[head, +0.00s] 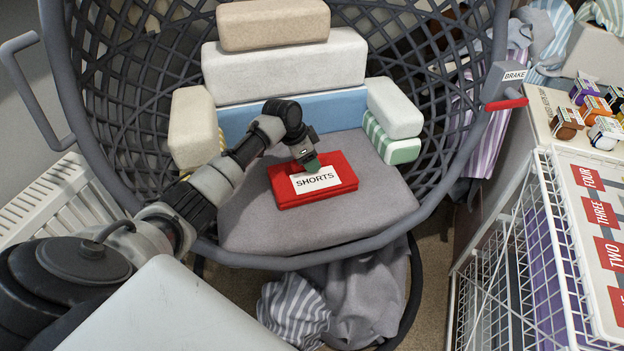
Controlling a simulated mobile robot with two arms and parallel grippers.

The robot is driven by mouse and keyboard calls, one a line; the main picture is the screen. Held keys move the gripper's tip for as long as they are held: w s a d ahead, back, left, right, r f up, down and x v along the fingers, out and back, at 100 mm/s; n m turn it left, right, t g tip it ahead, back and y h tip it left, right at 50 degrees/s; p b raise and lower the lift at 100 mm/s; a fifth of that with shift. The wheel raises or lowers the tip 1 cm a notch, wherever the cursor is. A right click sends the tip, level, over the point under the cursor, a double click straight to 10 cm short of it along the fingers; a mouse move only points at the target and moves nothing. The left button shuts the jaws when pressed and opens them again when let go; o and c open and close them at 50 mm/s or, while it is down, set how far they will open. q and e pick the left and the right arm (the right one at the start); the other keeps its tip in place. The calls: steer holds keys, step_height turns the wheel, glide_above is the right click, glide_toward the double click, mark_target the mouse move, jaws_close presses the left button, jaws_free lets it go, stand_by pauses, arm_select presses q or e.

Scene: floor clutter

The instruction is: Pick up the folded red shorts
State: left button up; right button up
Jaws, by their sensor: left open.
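The folded red shorts (343,185) lie flat on the grey seat cushion (260,225) of a round basket chair. A white label reading "SHORTS" (315,180) lies on top of them. My left gripper (310,164) comes in from the left and is over the back left part of the shorts, at the label's upper edge. It is open, and its fingertips look green. I cannot tell whether the fingertips touch the shorts. The gripper hides a small part of the shorts' back edge. My right gripper is not in view.
Cushions (285,65) line the seat's back and sides. The dark woven chair rim (440,205) curves around the seat, with a "BRAKE" lever (503,85) at right. Grey and striped cloth (355,295) lies below. A white wire rack (515,265) with numbered cards stands at right.

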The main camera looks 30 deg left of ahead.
arm_select(q)
steer(key=shift+f, duration=0.1)
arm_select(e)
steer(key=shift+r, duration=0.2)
arm_select(q)
steer(key=shift+f, duration=0.1)
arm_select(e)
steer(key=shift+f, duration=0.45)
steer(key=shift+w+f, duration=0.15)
arm_select(q)
steer(key=shift+f, duration=0.1)
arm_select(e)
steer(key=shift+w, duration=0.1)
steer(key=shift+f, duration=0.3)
arm_select(q)
jaws_close()
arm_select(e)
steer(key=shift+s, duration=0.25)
